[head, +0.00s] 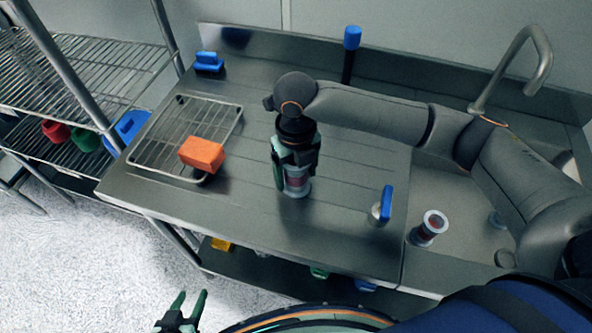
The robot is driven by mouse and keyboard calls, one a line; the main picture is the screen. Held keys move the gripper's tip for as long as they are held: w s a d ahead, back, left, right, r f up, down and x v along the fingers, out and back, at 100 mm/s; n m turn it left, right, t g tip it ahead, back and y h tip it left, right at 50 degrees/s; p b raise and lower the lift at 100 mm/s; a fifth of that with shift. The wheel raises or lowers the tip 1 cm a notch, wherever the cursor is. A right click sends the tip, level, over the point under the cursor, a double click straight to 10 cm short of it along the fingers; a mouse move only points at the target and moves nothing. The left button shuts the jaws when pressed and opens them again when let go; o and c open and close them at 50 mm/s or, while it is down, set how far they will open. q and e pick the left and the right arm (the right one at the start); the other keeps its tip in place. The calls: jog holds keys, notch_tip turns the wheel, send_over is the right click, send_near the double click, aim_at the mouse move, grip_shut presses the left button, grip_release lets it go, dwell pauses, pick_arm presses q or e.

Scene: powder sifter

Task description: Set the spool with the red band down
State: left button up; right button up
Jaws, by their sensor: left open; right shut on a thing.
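My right gripper (296,175) points down over the steel counter and is shut on a clear spool with a reddish band (296,188). The spool is upright, with its upper part hidden between the fingers. I cannot tell whether its base touches the counter. A second spool (430,228), with pale ends and a dark reddish middle, stands at the right by the sink section. My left gripper (188,308) is open and empty at the bottom of the view, over the floor in front of the counter.
A wire rack (190,130) with an orange block (202,154) lies left on the counter (340,225). A blue-handled tool (384,204) stands right of the held spool. A blue-topped post (351,52), blue item (208,63) and faucet (535,60) are at the back. Counter around the gripper is clear.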

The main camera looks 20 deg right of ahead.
jog(key=o, duration=1.5)
jog(key=shift+f, duration=0.15)
jog(key=shift+c, duration=0.2)
notch_tip(320, 180, up, 12)
jog(key=shift+r, duration=0.2)
